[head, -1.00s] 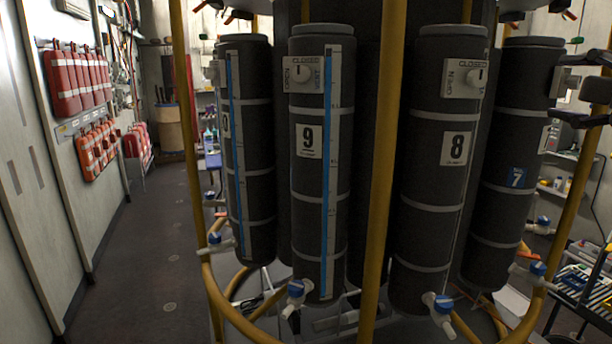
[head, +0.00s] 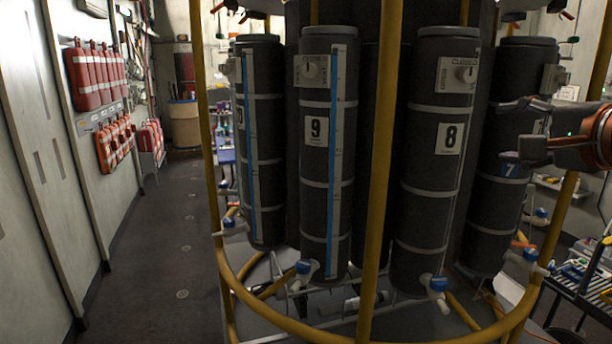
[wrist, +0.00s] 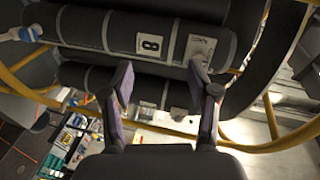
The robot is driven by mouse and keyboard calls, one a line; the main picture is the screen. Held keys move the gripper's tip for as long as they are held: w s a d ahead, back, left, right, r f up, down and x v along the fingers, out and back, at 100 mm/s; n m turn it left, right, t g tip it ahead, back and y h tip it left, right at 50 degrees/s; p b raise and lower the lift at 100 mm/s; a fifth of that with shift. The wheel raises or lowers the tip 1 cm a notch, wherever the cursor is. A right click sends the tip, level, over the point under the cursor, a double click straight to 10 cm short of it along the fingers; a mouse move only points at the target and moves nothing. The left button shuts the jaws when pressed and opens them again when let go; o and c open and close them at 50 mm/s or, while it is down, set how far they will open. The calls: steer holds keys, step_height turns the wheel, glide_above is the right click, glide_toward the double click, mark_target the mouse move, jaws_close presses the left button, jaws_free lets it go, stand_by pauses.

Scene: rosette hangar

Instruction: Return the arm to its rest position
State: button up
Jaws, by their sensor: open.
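My gripper (wrist: 161,95) shows in the wrist view with its two fingers apart and nothing between them. Behind the fingers lie the dark cylinders, and the one marked 8 (wrist: 118,32) runs across the top of that view. In the head view my arm enters from the right edge, in front of the cylinder marked 7 (head: 497,205).
Yellow rails (head: 377,170) stand around the cylinders, with a curved yellow ring (head: 270,322) low down. The cylinder marked 9 (head: 315,190) stands left of centre. Blue-handled taps (head: 303,268) stick out below. A rack with trays (head: 575,285) stands at the lower right. The aisle floor (head: 165,250) on the left is clear.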

steer(key=s+a+f+n+g+y, duration=0.1)
steer(key=a+f+n+g, duration=0.3)
steer(key=f, duration=0.5)
steer(key=s+a+f+n+g, duration=0.2)
steer(key=a+f, duration=0.5)
steer(key=f, duration=0.1)
steer(key=s+a+f+n+g+y, duration=0.1)
steer(key=a+f+n+g, duration=0.3)
steer(key=f, duration=0.5)
steer(key=s+f+n+g+h, duration=0.3)
steer(key=s+f+n+g, duration=0.2)
steer(key=s+f, duration=1)
steer(key=s+g, duration=0.2)
steer(key=shift+s+d+f+g, duration=0.2)
steer(key=shift+s+d+g, duration=0.05)
steer(key=shift+s+g, duration=0.05)
